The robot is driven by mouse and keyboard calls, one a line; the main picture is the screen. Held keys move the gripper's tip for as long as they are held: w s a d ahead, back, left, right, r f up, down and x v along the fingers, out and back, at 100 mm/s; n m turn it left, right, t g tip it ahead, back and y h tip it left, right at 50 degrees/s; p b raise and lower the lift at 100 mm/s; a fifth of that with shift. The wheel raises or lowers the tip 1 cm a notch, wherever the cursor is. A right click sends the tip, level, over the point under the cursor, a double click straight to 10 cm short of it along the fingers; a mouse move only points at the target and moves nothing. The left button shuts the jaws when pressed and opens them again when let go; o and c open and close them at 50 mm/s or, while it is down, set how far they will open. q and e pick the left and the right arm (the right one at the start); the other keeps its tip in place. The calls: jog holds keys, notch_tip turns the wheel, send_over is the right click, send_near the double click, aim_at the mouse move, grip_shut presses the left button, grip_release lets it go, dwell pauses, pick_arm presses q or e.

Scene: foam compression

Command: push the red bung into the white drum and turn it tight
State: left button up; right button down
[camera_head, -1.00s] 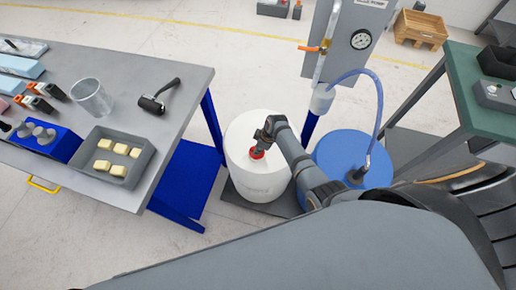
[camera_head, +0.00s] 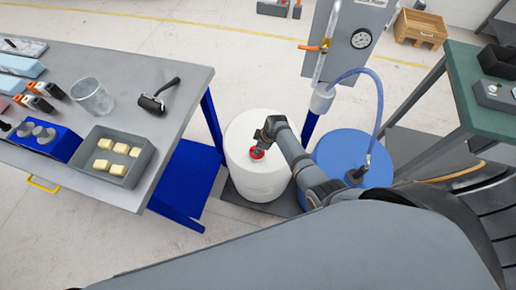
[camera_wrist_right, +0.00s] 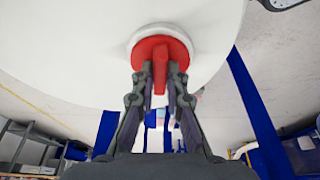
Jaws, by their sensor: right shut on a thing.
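The white drum (camera_head: 258,183) stands on a dark floor plate between the grey workbench and the blue drum. The red bung (camera_head: 257,153) is at the top of the white drum, under my right gripper (camera_head: 262,145). In the right wrist view, the bung (camera_wrist_right: 150,48) is a red disc with a raised grip bar, set at a pale ring on the white drum (camera_wrist_right: 75,55). The fingers of my right gripper (camera_wrist_right: 160,85) are shut on the bar from both sides. I cannot tell how deep the bung sits. My left gripper is not in view.
The blue drum (camera_head: 340,155), with a hose and fitting on top, stands close on the right. A grey cabinet with a gauge (camera_head: 361,38) is behind. The workbench (camera_head: 190,88) at left holds a tray, a cup and tools. A green table (camera_head: 470,85) is at right.

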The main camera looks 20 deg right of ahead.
jog(key=shift+r+m+p, duration=0.2)
jog(key=shift+m+p, duration=0.3)
jog(key=shift+p, duration=0.05)
jog(key=shift+a+m+p, duration=0.1)
jog(key=shift+m+p, duration=0.3)
jog(key=shift+m, duration=0.2)
jog(key=m+t+h+p, duration=0.1)
jog(key=m+p, duration=0.1)
jog(key=m, duration=0.2)
jog(key=shift+s+a, duration=0.1)
jog(key=shift+f+h, duration=0.2)
jog(key=shift+h, duration=0.1)
jog(key=shift+r+m, duration=0.1)
jog(key=shift+m, duration=0.5)
jog(key=c, duration=1.3)
grip_release()
